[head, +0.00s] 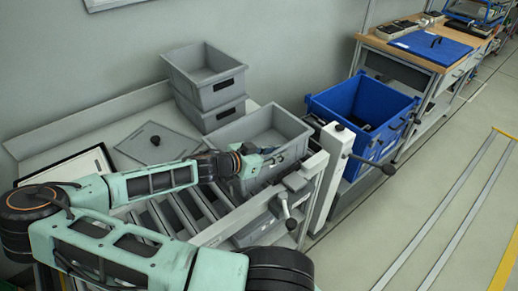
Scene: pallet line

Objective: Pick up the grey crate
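A grey crate (292,143) stands at the end of the roller line, open at the top. Two more grey crates (207,88) are stacked one on the other behind it. My arm reaches in from the left, and my gripper (277,158) is at the near left side of the front crate, overlapping its wall in the picture. The gripper is small here and its fingers are hard to make out. I cannot tell whether it touches the crate or is closed on its rim.
Rollers (183,212) run in front of the crate. A post with a lever (333,165) stands right of it. A blue crate (335,97) holding dark items is farther right. A flat grey lid (157,143) lies left. The floor at right is clear.

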